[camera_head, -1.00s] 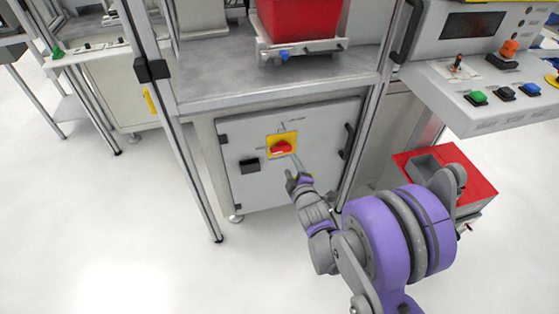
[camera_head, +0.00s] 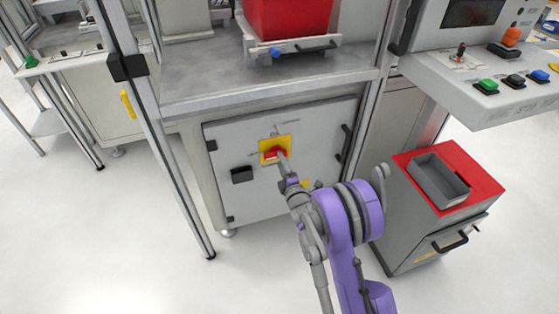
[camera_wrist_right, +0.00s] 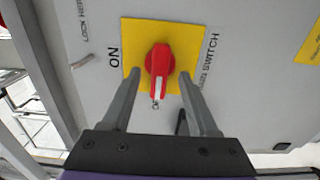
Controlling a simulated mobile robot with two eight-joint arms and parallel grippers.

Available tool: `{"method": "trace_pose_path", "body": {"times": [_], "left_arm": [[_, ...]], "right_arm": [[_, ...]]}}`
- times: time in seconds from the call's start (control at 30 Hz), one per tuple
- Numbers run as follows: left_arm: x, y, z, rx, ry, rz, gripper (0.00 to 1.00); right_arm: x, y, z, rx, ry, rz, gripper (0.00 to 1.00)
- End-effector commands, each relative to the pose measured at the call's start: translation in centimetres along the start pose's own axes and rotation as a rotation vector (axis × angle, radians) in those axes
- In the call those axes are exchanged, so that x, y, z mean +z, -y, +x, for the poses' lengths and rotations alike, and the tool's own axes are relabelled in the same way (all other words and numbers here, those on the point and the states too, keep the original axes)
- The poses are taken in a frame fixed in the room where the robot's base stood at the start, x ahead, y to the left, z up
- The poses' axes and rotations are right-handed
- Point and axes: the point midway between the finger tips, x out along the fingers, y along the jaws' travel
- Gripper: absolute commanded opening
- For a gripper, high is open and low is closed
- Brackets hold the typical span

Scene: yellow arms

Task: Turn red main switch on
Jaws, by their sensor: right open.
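The red main switch (camera_head: 271,155) is a rotary knob on a yellow plate (camera_wrist_right: 134,30) on the grey cabinet door. In the right wrist view the knob (camera_wrist_right: 160,62) has its long handle pointing down toward my gripper, with the "ON" label at its left and "SWITCH" lettering at its right. My right gripper (camera_head: 281,157) is at the switch in the head view, partly covering it. In the wrist view the right gripper (camera_wrist_right: 158,77) is open, one finger on each side of the knob, with visible gaps. My left gripper is not in view.
The cabinet door (camera_head: 310,140) has a dark handle (camera_head: 346,143) at right and a black latch (camera_head: 242,175) at left. A metal frame post (camera_head: 165,150) stands to the left. A grey box with a red top (camera_head: 415,178) stands at right. A button panel (camera_head: 500,75) overhangs at upper right.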

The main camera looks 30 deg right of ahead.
Motion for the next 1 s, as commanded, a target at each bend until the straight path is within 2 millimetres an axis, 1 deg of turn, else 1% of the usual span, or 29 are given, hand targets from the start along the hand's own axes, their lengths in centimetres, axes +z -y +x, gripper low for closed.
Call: {"method": "trace_pose_path", "body": {"times": [0.03, 0.1, 0.2, 0.5, 0.57, 0.6, 0.67, 0.7, 0.83, 1.0], "left_arm": [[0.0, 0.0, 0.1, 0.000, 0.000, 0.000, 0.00], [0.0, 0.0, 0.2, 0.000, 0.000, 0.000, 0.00], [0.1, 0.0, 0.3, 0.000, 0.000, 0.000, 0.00], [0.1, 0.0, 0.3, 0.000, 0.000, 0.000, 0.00], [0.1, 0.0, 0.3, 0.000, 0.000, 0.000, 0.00], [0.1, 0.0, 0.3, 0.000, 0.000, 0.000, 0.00], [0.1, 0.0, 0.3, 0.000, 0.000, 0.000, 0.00], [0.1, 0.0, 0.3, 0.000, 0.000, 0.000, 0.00], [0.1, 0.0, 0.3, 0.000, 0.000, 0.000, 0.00], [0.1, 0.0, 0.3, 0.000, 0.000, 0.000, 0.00]], "right_arm": [[0.0, 0.1, 0.7, 0.000, 0.000, 0.000, 0.60], [0.0, 0.1, 1.4, 0.000, 0.000, 0.000, 0.60], [0.0, 0.0, 1.9, 0.000, 0.000, 0.000, 0.60], [0.0, 0.0, 2.1, 0.000, 0.000, 0.000, 0.60], [0.0, 0.0, 2.1, 0.000, 0.000, 0.000, 0.49], [0.0, 0.0, 2.1, 0.000, 0.000, 0.001, 0.42], [0.0, 0.0, 2.1, 0.000, 0.000, 0.001, 0.31], [0.0, 0.0, 2.1, 0.000, 0.000, 0.001, 0.24], [0.0, 0.0, 2.1, 0.000, 0.000, 0.001, 0.01], [0.0, 0.0, 2.1, 0.000, 0.000, 0.001, 0.00]]}}
